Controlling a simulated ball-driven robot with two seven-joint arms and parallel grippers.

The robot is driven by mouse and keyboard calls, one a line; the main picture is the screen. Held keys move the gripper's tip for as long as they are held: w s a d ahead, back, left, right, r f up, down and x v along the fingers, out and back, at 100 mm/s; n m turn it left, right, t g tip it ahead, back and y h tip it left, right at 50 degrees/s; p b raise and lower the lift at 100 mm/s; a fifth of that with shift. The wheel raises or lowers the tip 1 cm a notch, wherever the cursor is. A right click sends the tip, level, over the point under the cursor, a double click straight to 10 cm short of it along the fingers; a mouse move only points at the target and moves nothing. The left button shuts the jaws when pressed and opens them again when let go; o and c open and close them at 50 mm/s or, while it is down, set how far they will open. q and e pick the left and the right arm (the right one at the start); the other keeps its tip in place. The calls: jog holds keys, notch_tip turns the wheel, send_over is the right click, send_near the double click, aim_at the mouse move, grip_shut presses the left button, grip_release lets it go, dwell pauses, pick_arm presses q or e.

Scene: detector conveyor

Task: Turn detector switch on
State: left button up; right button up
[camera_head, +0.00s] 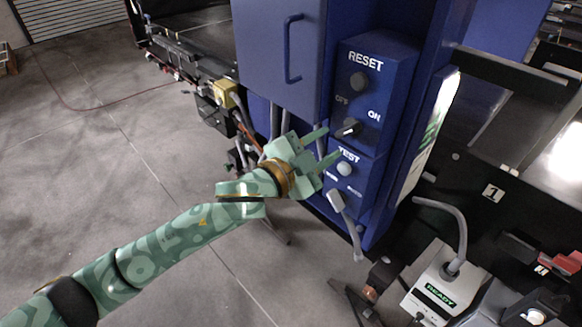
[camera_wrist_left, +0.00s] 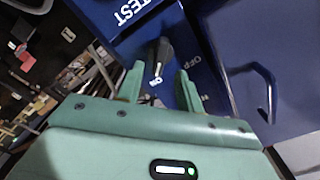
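The detector switch (camera_head: 348,128) is a dark rotary knob between the OFF and ON labels on the blue control panel (camera_head: 388,68). Which label it points to is hard to tell. In the left wrist view the knob (camera_wrist_left: 162,52) shows just beyond and between the fingertips. My left gripper (camera_head: 328,146) is open and empty, with its two fingers apart and pointing at the panel just left of the knob. It also shows in the left wrist view (camera_wrist_left: 160,73). Contact with the knob is not visible. My right gripper is out of view.
A RESET button (camera_head: 359,81) sits above the switch and a TEST button (camera_head: 344,168) below it. A blue door with a handle (camera_head: 290,48) is to the left. A white READY box (camera_head: 437,285) with a grey cable stands lower right. Open concrete floor (camera_head: 90,130) lies left.

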pick_arm(q)
jog(key=b+v, duration=0.1)
jog(key=v, duration=0.9)
jog(key=shift+b, duration=0.3)
jog(key=shift+s+a, duration=0.1)
jog(key=shift+s, duration=0.05)
